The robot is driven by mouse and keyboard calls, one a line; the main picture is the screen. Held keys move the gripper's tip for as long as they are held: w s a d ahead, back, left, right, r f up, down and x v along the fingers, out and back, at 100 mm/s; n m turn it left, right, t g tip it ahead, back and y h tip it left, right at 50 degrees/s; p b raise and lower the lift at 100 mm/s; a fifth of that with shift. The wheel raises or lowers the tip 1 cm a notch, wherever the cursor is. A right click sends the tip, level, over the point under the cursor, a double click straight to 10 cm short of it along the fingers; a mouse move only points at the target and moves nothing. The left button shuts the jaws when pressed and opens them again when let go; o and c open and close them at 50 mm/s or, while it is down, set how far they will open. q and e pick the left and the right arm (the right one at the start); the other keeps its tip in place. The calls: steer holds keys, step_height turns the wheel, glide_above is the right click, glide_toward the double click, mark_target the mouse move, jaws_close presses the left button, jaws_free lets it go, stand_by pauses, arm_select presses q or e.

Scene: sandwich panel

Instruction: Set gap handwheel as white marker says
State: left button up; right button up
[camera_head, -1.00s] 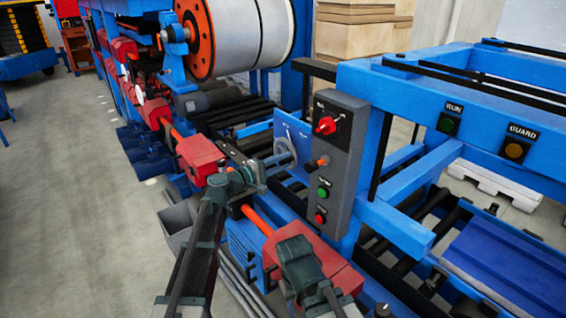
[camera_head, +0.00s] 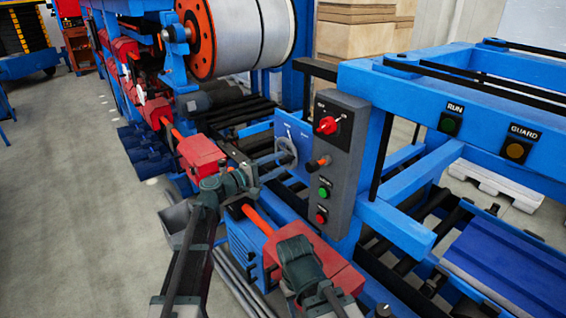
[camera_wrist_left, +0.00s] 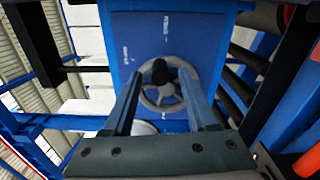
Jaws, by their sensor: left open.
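The grey gap handwheel (camera_head: 288,153) stands in front of a blue plate with small white marks in the head view. In the left wrist view the handwheel (camera_wrist_left: 150,97) has a round rim, spokes and a dark knob (camera_wrist_left: 160,70) near its top. Two white marks show on the blue plate (camera_wrist_left: 190,50), one above the wheel and one at its upper left; their lettering is too small to read. My left gripper (camera_head: 262,172) is open in front of the wheel. Its fingers (camera_wrist_left: 160,76) appear either side of the knob, and I cannot tell whether they touch it.
A grey control box (camera_head: 340,160) with a red selector, an orange knob and green and red buttons stands just right of the wheel. Red housings (camera_head: 200,155) and an orange shaft line the near side. Black rollers (camera_head: 245,115) lie behind. The left floor (camera_head: 60,190) is clear.

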arm_select(q)
steer(key=v, duration=1.1)
steer(key=shift+a, duration=0.1)
steer(key=s+d+f+m+g+y, duration=0.3)
steer(key=s+d+f+m+g, duration=0.15)
steer(key=s+f, duration=0.3)
steer(key=s+d+f+m+g+y, duration=0.2)
steer(key=s+d+f+m+g, duration=0.15)
steer(key=s+d+f, duration=0.35)
steer(key=s+a+f+m+g+y, duration=0.1)
steer(key=s+a+f+m+y, duration=0.1)
steer(key=s+a+f+y, duration=0.1)
steer(key=s+a+f+m+g+y, duration=0.1)
steer(key=s+a+f+y, duration=0.3)
steer(key=s+y, duration=0.4)
steer(key=shift+s+a+f+m+g, duration=0.35)
steer(key=shift+s+a+m, duration=0.4)
steer(key=shift+s, duration=0.5)
steer(key=shift+r, duration=0.1)
